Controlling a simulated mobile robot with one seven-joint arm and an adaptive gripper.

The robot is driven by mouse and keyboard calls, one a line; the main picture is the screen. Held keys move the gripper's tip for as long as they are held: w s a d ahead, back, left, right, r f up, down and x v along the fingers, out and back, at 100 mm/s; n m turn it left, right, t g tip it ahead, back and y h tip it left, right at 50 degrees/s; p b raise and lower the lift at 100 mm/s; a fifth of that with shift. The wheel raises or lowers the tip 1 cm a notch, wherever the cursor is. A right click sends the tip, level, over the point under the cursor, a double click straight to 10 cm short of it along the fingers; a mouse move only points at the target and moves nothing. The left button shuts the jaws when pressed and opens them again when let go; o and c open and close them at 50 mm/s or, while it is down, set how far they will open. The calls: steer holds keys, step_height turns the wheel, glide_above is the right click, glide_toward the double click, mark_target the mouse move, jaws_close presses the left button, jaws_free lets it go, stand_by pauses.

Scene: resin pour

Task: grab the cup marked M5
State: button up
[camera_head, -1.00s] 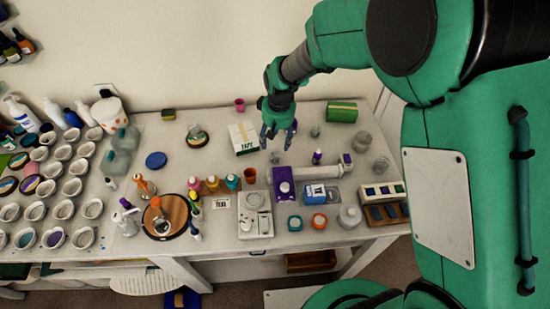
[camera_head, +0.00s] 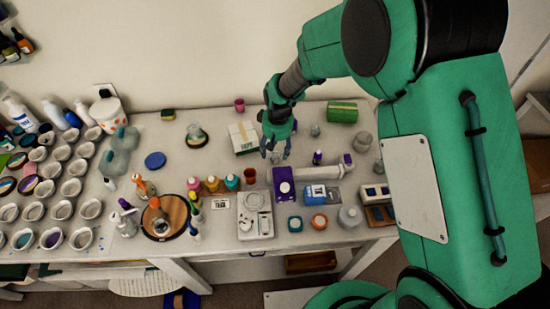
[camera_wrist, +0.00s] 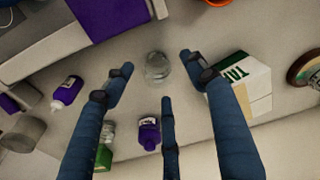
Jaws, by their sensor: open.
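A small clear cup (camera_wrist: 157,66) stands on the table in the wrist view, between and just beyond the spread fingertips of my gripper (camera_wrist: 160,76). I cannot read a mark on it, so I cannot tell if it is M5. The gripper is open and empty.
A purple bottle (camera_wrist: 149,133) stands near the middle finger. Several white cups (camera_head: 62,211) fill the left.

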mark_target(275, 155)
steer(key=shift+w+f+b, duration=0.15)
steer(key=shift+f+b, duration=0.05)
steer(key=shift+f, duration=0.9)
steer(key=shift+w+f+b, duration=0.15)
steer(key=shift+f, duration=0.9)
steer(key=shift+c, duration=0.5)
steer(key=c, duration=0.9)
